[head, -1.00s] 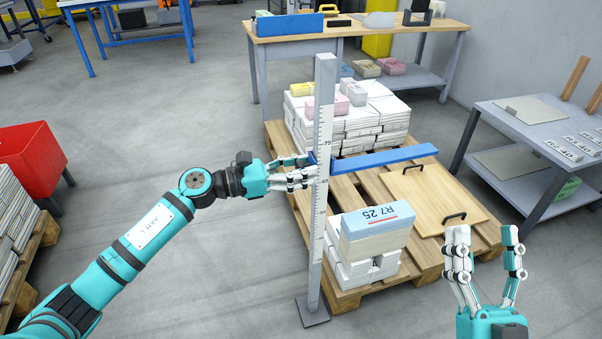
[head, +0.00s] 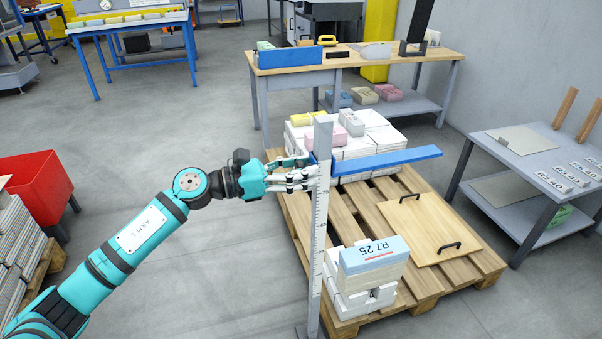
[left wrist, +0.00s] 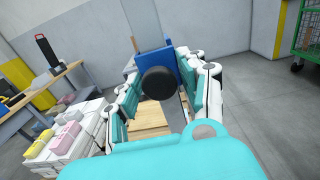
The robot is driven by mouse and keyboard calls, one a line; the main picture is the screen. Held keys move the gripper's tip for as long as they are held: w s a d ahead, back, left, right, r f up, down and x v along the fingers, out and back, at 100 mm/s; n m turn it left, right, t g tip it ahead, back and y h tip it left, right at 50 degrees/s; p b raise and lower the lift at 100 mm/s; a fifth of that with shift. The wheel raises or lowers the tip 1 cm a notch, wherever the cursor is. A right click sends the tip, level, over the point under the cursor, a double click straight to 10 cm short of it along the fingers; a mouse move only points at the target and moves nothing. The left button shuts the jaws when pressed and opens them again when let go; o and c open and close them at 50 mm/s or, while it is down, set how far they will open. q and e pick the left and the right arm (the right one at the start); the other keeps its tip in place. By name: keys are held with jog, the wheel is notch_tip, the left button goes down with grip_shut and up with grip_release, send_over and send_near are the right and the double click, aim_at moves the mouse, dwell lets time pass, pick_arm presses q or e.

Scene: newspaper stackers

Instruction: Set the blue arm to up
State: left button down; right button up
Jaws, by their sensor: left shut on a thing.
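The blue arm (head: 388,159) is a flat blue bar. It reaches right, roughly level, from high on a grey upright post (head: 319,225) with a scale strip, near the post's top. My left gripper (head: 303,174) is at the post's left side, its fingers shut around the blue arm's mount. In the left wrist view, a black round knob (left wrist: 158,83) sits between the fingers, with the blue part (left wrist: 154,58) behind it. The fingers hide part of the mount, and the scale figures are too small to read. My right gripper is not in view.
A grey side table (head: 500,140) stands at right, a wooden bench (head: 390,62) behind.

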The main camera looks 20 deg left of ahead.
pick_arm(q)
jog(key=shift+w+a+r+p, duration=0.1)
jog(key=shift+r+p, duration=0.2)
jog(key=shift+r, duration=0.75)
jog(key=c, duration=1.2)
grip_release()
jog(key=shift+o, duration=1.3)
jog(key=shift+f, duration=0.2)
jog(key=v, duration=1.2)
